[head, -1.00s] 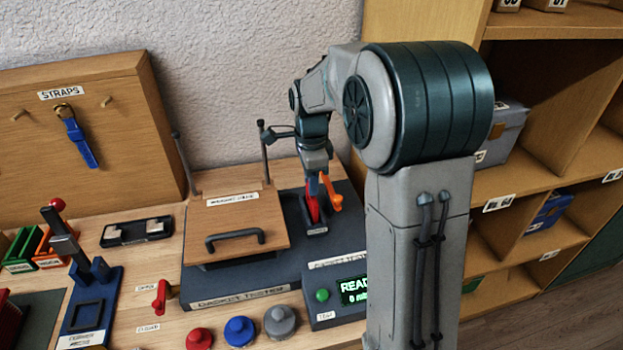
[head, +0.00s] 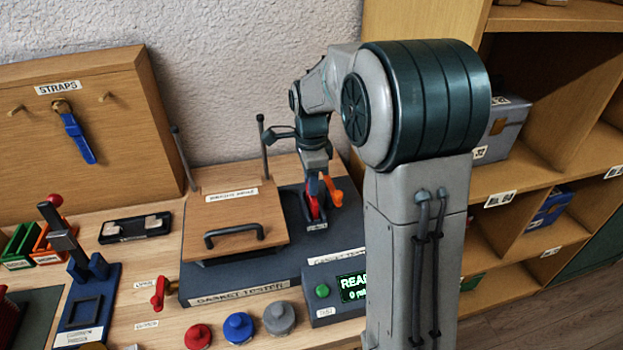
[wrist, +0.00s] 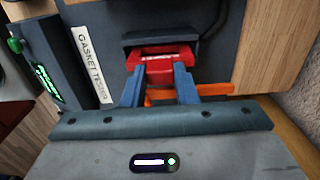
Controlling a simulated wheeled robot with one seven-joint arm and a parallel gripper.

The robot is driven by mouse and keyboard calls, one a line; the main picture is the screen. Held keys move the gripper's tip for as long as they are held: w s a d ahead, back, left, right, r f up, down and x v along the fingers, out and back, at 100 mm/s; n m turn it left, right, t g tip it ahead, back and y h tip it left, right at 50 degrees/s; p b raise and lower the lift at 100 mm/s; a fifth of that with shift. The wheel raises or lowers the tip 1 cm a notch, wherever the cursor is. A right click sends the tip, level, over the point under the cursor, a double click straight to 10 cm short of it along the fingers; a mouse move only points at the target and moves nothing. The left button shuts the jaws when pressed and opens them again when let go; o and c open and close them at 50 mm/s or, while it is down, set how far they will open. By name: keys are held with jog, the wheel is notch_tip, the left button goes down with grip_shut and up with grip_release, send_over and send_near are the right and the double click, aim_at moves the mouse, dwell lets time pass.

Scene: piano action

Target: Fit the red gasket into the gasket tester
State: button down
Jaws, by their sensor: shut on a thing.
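The gasket tester (head: 290,262) is a dark slate block with a hinged wooden lid. My gripper (head: 316,194) is low over its right-hand part, pointing down. In the wrist view, its two blue fingers (wrist: 158,76) are shut on a red piece that looks like the red gasket (wrist: 160,68). The gasket lies against a dark raised holder on the tester; how deep it sits cannot be told. It also shows as red at the fingertips in the head view (head: 312,208). An orange lever (head: 333,190) is close beside my fingers and passes behind them in the wrist view (wrist: 215,89).
The tester's wooden lid (head: 228,208) with a black handle is left of my gripper. A display box with a green button (head: 322,290) stands in front. Red, blue and grey knobs (head: 238,327) line the front. Shelves (head: 545,170) are at the right.

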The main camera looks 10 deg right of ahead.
jog(key=shift+f+b, duration=0.4)
jog(key=shift+f, duration=0.2)
dwell(0.5)
jog(key=c, duration=0.8)
grip_release()
jog(key=shift+r, duration=0.1)
jog(key=shift+r+p, duration=2.95)
jog(key=shift+r, duration=0.75)
